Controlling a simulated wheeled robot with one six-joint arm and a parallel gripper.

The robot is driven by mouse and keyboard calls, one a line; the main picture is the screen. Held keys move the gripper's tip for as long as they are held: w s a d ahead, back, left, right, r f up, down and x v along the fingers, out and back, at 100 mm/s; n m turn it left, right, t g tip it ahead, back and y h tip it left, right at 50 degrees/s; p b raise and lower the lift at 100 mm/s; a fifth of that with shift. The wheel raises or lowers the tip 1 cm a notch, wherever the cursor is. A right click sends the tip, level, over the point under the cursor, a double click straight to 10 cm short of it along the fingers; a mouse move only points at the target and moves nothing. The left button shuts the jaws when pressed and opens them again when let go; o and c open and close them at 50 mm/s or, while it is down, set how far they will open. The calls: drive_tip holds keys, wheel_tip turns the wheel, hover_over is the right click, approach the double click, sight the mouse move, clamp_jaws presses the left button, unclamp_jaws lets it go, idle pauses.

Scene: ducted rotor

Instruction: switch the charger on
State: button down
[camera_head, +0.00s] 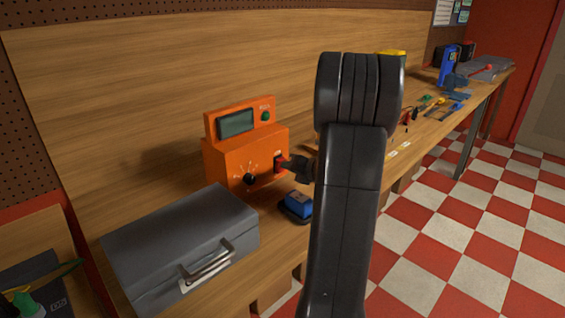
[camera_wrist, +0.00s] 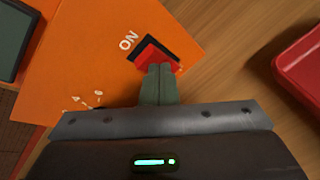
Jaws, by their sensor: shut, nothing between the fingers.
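The orange charger (camera_head: 224,158) stands on the wooden bench against the back panel. Its front has a dark screen (camera_head: 236,123), a green button or lamp (camera_head: 266,116), a black knob (camera_head: 250,179) and a red rocker switch (camera_head: 279,164). In the wrist view the red switch (camera_wrist: 158,55) sits in a black frame beside the word ON on the orange face (camera_wrist: 85,60). My gripper (camera_wrist: 160,70) is shut and empty, its fingertips at the switch's lower edge, seemingly touching it. The fingertips hide part of the switch. In the head view my gripper (camera_head: 288,165) reaches the charger from the right.
A grey metal toolbox (camera_head: 180,245) stands left of the charger. A blue item (camera_head: 298,205) on a dark base lies in front of it. A red tray (camera_wrist: 300,70) shows at the wrist view's right edge. Tools and a blue clamp (camera_head: 447,66) lie farther right.

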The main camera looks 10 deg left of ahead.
drive_tip(key=shift+w+a+r, duration=0.1)
drive_tip(key=shift+a, duration=0.05)
idle(0.5)
drive_tip(key=shift+s+d+f, duration=0.4)
drive_tip(key=shift+s+d, duration=0.05)
drive_tip(key=shift+d, duration=0.2)
drive_tip(key=shift+d, duration=0.1)
drive_tip(key=shift+s+d+f+b, duration=0.25)
drive_tip(key=shift+s+d+f, duration=0.15)
drive_tip(key=shift+d, duration=0.2)
drive_tip(key=shift+s+d+f+b, duration=0.3)
drive_tip(key=shift+s+d, duration=0.15)
drive_tip(key=shift+d, duration=0.2)
drive_tip(key=shift+s+d+f+b, duration=0.25)
drive_tip(key=shift+s+d+f, duration=0.15)
drive_tip(key=shift+d, duration=0.2)
drive_tip(key=shift+a+r, duration=0.1)
